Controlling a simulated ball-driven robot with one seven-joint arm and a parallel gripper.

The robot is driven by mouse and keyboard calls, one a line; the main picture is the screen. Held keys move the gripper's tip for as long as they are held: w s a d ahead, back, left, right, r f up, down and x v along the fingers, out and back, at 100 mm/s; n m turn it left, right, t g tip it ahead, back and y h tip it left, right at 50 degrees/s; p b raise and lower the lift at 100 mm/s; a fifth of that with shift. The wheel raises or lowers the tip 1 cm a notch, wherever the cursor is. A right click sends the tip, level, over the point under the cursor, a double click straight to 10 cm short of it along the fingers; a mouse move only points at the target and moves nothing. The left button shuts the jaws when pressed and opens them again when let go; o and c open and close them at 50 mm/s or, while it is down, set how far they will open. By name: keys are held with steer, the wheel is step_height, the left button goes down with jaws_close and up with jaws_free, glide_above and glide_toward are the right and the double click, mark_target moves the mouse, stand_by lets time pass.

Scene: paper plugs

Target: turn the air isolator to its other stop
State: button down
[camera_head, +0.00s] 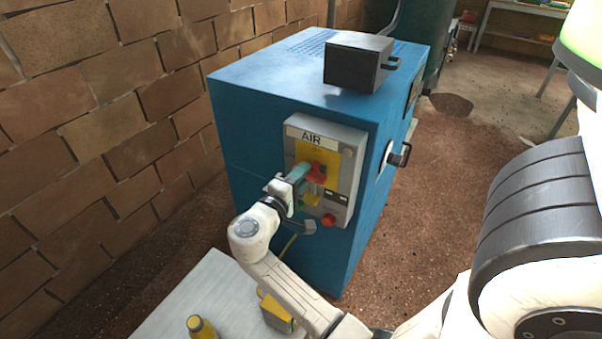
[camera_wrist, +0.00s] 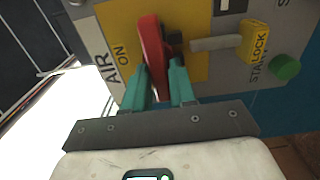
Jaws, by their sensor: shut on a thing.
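The air isolator is a red handle (camera_wrist: 153,55) on a yellow plate (camera_wrist: 118,32), on a grey panel labelled AIR and ON. In the head view the red handle (camera_head: 317,172) is partly hidden by my gripper (camera_head: 297,176). In the wrist view my gripper (camera_wrist: 162,82) has its teal fingers either side of the lower end of the handle, shut on it. The grey panel (camera_head: 349,160) is fixed to the blue cabinet's face.
A red button (camera_head: 329,220) sits low on the panel. A dark box (camera_head: 355,62) stands on the blue cabinet (camera_head: 262,130).

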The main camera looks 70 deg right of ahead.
steer(key=shift+w, duration=0.1)
stand_by(0.3)
steer(key=c, duration=1)
jaws_free()
steer(key=shift+c, duration=0.2)
steer(key=shift+a, duration=0.15)
steer(key=v, duration=1)
steer(key=shift+a+b, duration=0.3)
steer(key=shift+b, duration=0.15)
steer(key=s+a+f+t+y+p, duration=0.35)
steer(key=s+f+y, duration=0.25)
steer(key=f+y, duration=0.3)
steer(key=s+a+f+n+t+y+p, duration=0.1)
steer(key=s+a+f+n+t+y, duration=0.1)
steer(key=a+y, duration=0.6)
steer(key=s+a+f, duration=0.1)
steer(key=s+a, duration=0.1)
steer(key=a, duration=0.4)
steer(key=shift+s+f, duration=0.2)
